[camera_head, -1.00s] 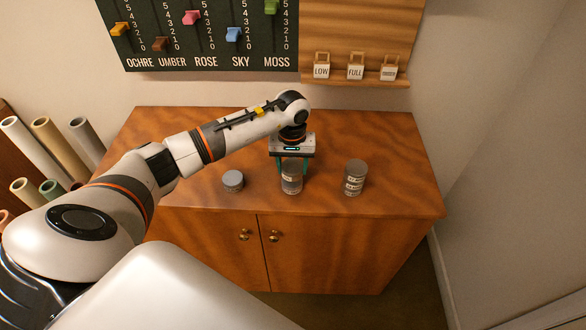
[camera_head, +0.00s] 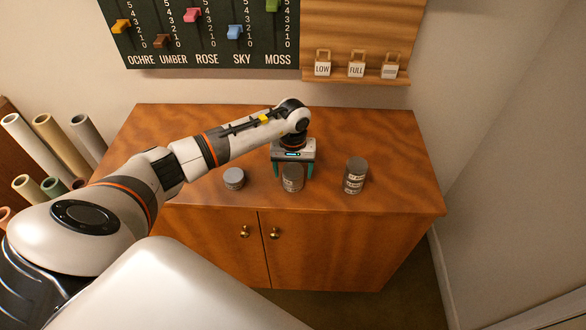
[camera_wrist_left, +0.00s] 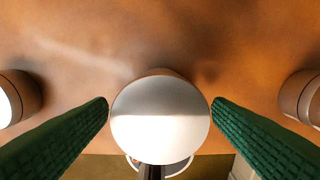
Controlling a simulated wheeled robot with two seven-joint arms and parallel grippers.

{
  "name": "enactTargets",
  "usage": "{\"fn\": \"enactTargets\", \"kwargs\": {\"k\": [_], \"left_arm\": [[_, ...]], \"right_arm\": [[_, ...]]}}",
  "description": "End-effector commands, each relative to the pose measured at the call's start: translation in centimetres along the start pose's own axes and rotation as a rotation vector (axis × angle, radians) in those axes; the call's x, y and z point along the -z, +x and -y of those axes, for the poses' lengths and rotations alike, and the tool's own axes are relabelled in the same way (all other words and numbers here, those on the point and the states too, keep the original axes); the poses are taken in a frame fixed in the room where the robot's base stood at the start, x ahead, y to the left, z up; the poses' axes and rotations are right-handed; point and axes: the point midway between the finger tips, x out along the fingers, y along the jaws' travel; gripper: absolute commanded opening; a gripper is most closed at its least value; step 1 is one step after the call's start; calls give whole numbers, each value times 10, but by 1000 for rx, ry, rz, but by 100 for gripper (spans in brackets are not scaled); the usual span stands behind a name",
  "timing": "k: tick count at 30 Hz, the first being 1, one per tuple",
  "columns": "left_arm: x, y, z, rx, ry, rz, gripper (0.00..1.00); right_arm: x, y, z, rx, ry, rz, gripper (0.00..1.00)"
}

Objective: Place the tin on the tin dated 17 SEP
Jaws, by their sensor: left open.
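Three grey tins stand in a row on the wooden cabinet. The left tin (camera_head: 234,179) is short. The middle tin (camera_head: 292,180) is a bit taller and has a pale label. The right one (camera_head: 355,177) is tallest, with labels at two heights; I cannot tell if it is two stacked tins, and its date is too small to read. My left gripper (camera_head: 293,172) is open, its fingers on either side of the middle tin. In the left wrist view the middle tin's round top (camera_wrist_left: 160,118) sits between the green fingers, with gaps on both sides. My right gripper is not in view.
The cabinet top (camera_head: 400,145) is clear behind and right of the tins. Its front edge lies close in front of them. A slider board (camera_head: 205,35) and a shelf (camera_head: 355,79) with several small tagged items are on the wall. Rolled tubes (camera_head: 45,145) stand at left.

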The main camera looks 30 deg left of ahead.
Motion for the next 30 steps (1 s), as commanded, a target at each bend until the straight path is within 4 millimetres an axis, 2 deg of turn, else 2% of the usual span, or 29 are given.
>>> {"fn": "enactTargets", "kwargs": {"k": [2, 5, 15, 18, 24, 30], "left_arm": [[0, -5, 0, 1, 0, -1, 74], [-2, -15, 0, 1, 0, 3, 74], [-1, -88, 0, 2, 0, 5, 74], [-1, -104, 0, 2, 0, 3, 74], [0, -121, 0, 1, -1, 0, 74], [0, -123, 0, 0, -1, 0, 74]], "right_arm": [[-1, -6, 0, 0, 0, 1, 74], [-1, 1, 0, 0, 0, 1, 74], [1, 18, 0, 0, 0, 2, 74], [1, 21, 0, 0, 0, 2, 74], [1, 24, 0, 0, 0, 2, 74], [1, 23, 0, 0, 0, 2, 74]]}}
